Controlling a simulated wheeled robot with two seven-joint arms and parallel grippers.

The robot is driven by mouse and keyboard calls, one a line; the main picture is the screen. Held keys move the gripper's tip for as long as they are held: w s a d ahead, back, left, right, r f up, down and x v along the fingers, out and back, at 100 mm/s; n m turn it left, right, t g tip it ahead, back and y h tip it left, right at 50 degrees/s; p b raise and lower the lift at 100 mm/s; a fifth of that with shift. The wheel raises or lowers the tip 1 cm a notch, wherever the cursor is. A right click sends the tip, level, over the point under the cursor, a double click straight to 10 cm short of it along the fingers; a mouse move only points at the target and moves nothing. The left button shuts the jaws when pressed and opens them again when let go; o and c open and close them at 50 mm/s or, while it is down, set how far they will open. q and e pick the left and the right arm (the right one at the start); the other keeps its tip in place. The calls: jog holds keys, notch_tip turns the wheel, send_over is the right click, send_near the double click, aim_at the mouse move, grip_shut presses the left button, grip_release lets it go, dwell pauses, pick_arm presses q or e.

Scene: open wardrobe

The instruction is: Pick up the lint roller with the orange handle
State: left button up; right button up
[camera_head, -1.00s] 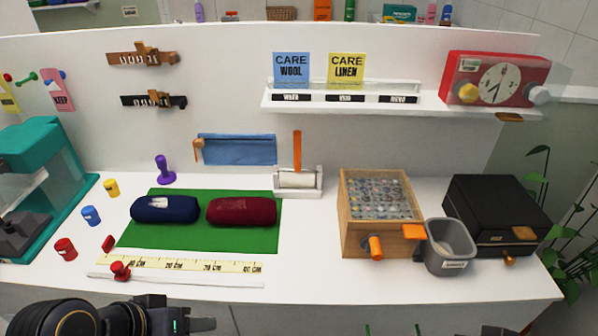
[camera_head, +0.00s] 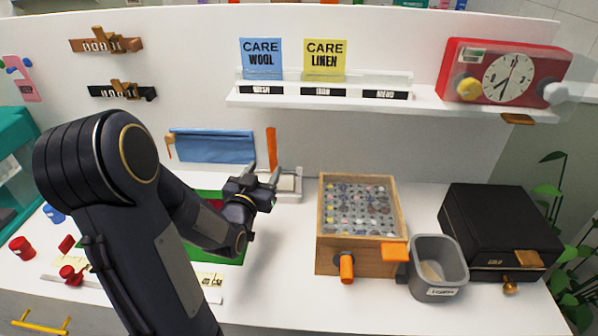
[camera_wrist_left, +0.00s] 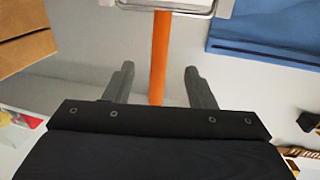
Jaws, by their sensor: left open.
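The lint roller's orange handle (camera_head: 271,148) stands upright at the back of the counter, rising from a white holder (camera_head: 289,187). The roller part is largely hidden behind my left gripper in the head view. My left gripper (camera_head: 262,177) is open and close in front of the holder. In the left wrist view the orange handle (camera_wrist_left: 161,55) lies between the two open fingertips (camera_wrist_left: 157,75), apart from both. The picture there appears turned over, with the white holder (camera_wrist_left: 180,6) at the top edge. My right gripper is not in view.
A blue cloth (camera_head: 212,146) hangs on the back wall left of the handle. A wooden box with a clear top (camera_head: 327,215), a grey bin (camera_head: 438,268) and a black case (camera_head: 500,225) stand to the right. A white shelf (camera_head: 420,103) runs above.

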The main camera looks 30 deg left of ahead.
aim_at(271, 157)
pick_arm(q)
jog(key=x, duration=0.2)
jog(key=p+x, duration=0.1)
jog(key=x, duration=0.1)
jog(key=p+x, duration=0.1)
jog(key=x, duration=0.1)
jog(key=shift+w+r, duration=0.35)
jog(key=shift+w+a+f+p, duration=0.1)
jog(key=shift+w+p, duration=0.2)
jog(key=shift+w, duration=0.05)
grip_shut()
